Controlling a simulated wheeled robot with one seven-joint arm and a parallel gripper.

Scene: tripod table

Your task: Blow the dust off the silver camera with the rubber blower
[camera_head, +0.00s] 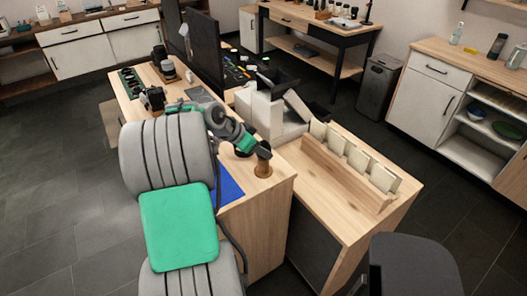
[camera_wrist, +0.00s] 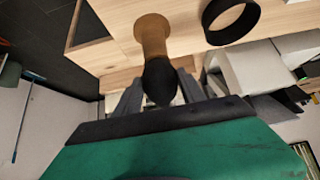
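A dark rounded bulb, which looks like the rubber blower (camera_wrist: 160,80), stands on a brown round stand (camera_wrist: 152,35). The stand (camera_head: 263,169) is on the near right corner of the wooden desk in the head view. My gripper (camera_head: 260,152) is right at the bulb. In the wrist view my gripper (camera_wrist: 159,92) has its grey fingers apart, one on each side of the bulb; I cannot tell whether they touch it. A camera-like object (camera_head: 152,98) sits farther back on the desk at the left. It looks mostly dark, so I cannot confirm that it is the silver camera.
A black ring (camera_wrist: 231,19) lies near the stand. White boxes (camera_head: 262,110) stand behind my arm. A wooden rack with several pale upright pieces (camera_head: 355,160) is on the right-hand table. A blue mat (camera_head: 228,186) lies partly hidden behind my arm. A dark chair (camera_head: 412,265) is at the front right.

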